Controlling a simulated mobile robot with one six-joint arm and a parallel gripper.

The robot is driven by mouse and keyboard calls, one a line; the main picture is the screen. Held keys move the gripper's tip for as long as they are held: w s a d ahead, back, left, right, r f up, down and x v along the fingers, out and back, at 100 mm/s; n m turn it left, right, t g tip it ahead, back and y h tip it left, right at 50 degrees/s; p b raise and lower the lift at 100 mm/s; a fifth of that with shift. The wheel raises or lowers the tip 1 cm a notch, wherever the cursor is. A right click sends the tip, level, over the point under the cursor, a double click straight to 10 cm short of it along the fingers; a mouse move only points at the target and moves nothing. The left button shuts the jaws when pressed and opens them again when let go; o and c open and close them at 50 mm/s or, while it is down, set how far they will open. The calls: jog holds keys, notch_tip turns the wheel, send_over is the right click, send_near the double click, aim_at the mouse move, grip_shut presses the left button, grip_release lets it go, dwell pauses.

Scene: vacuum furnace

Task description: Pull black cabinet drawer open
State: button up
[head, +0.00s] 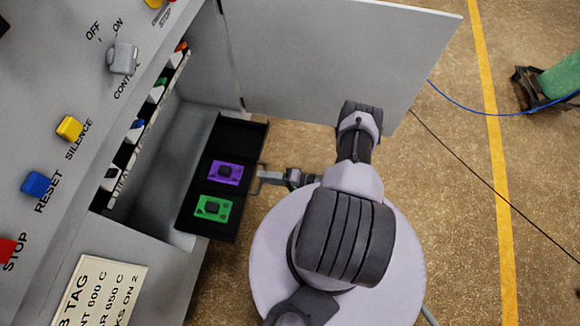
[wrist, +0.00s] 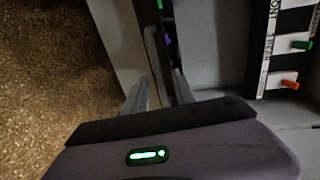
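The black drawer (head: 224,140) sticks out of the grey cabinet, past its front opening. A purple board (head: 225,173) and a green board (head: 212,208) lie in it. My gripper (head: 259,178) is at the drawer's outer front side, in the head view. In the wrist view, the fingers of my gripper (wrist: 160,92) stand apart, with the drawer's front edge (wrist: 154,55) showing between and beyond them. I cannot tell whether either finger touches the drawer.
The open cabinet door (head: 335,55) stands beyond the drawer, near my arm. The control panel (head: 60,160) with buttons and a knob is at left. Cables cross the floor (head: 450,180) at right, near a green cylinder (head: 562,78).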

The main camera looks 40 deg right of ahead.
jog(key=p+v, duration=0.2)
jog(key=v, duration=1.5)
jog(key=shift+p, duration=0.4)
jog(key=shift+s+d, duration=0.1)
jog(key=shift+s, duration=0.05)
